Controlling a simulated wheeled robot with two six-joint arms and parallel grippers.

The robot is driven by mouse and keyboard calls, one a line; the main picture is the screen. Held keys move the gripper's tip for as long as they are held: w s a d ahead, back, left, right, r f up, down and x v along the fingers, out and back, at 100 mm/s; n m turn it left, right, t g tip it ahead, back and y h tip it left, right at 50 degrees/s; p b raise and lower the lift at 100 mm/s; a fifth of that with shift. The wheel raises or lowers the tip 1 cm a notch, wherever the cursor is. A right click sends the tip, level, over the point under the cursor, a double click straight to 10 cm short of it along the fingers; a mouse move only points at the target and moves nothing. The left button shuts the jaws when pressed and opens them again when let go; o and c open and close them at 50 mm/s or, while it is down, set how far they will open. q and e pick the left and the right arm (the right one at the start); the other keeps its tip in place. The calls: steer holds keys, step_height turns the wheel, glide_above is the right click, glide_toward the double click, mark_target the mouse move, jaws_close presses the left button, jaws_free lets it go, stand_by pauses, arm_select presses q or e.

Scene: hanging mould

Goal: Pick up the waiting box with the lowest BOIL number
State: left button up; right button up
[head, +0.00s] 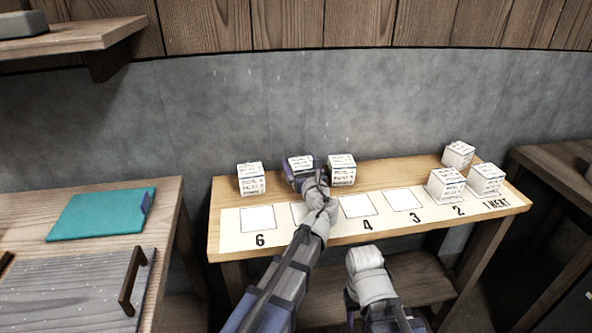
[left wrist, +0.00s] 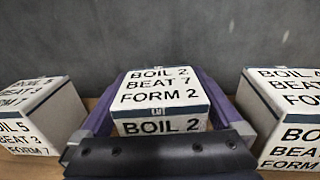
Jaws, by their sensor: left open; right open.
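Three white boxes with dark print stand in a row at the back of the wooden bench: a left box (head: 251,180), a middle box (head: 299,163) and a right box (head: 342,170). In the left wrist view the middle box (left wrist: 160,88) reads BOIL 2, BEAT 7, FORM 2. The left box (left wrist: 38,115) reads BOIL 5, BEAT 3, FORM 7. The right box (left wrist: 285,120) is cut off; its BOIL number looks like 4. My left gripper (head: 302,174) is open, with its purple fingers on either side of the middle box. My right gripper's fingers do not show.
A pale strip (head: 335,226) with numbered squares runs along the bench front. Three more white boxes stand at the right end: one behind (head: 458,154), two in front (head: 447,186) (head: 487,179). A teal folder (head: 98,214) lies on the left table. A shelf (head: 75,42) juts out upper left.

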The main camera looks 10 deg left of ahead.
arm_select(q)
steer(key=shift+w+a, duration=0.2)
steer(key=shift+w, duration=0.25)
steer(key=shift+s+d, duration=0.1)
steer(key=shift+c, duration=0.5)
steer(key=c, duration=1.2)
steer(key=shift+o, duration=0.2)
steer(key=shift+r, duration=0.2)
step_height(320, 180, up, 10)
steer(key=p, duration=1)
steer(key=shift+f, duration=0.15)
